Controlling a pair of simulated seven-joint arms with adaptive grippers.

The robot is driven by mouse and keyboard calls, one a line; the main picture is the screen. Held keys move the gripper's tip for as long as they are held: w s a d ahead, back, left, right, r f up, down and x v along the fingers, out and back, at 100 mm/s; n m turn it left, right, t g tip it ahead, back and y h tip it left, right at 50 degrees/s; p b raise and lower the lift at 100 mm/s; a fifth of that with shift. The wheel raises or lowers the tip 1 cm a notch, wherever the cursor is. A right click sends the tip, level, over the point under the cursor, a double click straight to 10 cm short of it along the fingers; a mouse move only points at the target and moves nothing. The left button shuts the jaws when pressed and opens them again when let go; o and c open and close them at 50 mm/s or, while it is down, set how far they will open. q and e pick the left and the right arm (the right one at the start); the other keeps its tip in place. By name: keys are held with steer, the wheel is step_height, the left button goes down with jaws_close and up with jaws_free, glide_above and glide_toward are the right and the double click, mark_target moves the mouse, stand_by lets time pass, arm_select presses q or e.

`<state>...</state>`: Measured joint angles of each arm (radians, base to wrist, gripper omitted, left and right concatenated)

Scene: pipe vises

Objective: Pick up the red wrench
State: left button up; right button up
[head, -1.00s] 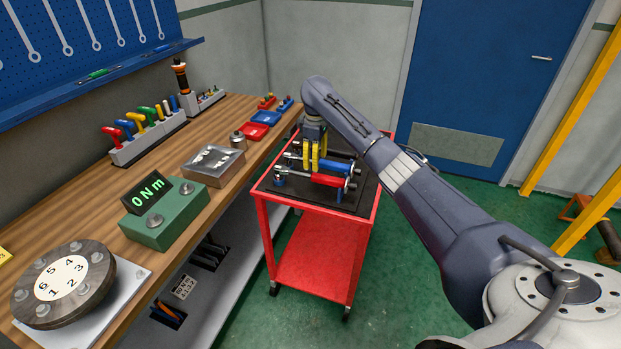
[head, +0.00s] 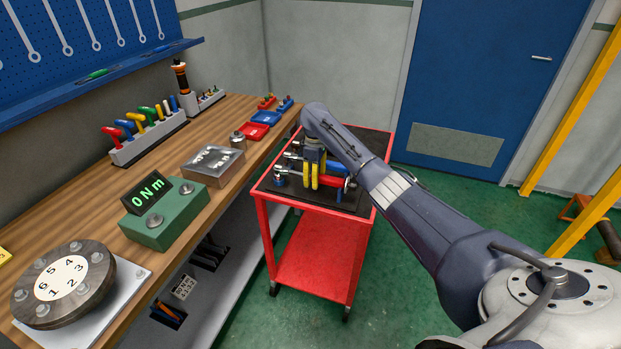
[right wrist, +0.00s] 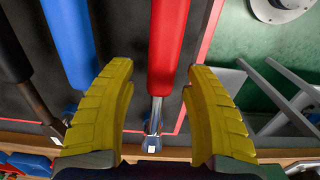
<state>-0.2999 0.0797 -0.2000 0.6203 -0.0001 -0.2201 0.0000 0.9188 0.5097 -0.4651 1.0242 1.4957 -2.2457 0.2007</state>
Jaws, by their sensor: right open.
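The red wrench (head: 332,181) lies on the dark top of the red cart, nearest the cart's front edge. In the right wrist view its red handle (right wrist: 168,45) and shiny shaft run between my yellow fingers. My right gripper (head: 314,186) is open, with one finger on each side of the wrench and gaps to both. In the head view the fingers cover part of the wrench. I cannot tell whether the fingertips reach the cart top. My left gripper is not in view.
A blue-handled wrench (head: 332,168) lies beside the red one, close to a finger; it also shows in the right wrist view (right wrist: 69,40). The red cart (head: 312,265) has a raised rim. A wooden workbench (head: 110,208) with a green torque display (head: 166,213) stands to the left.

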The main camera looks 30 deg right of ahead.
steer(key=shift+c, duration=0.5)
jaws_close()
steer(key=shift+r, duration=0.15)
step_height(320, 180, up, 20)
stand_by(0.8)
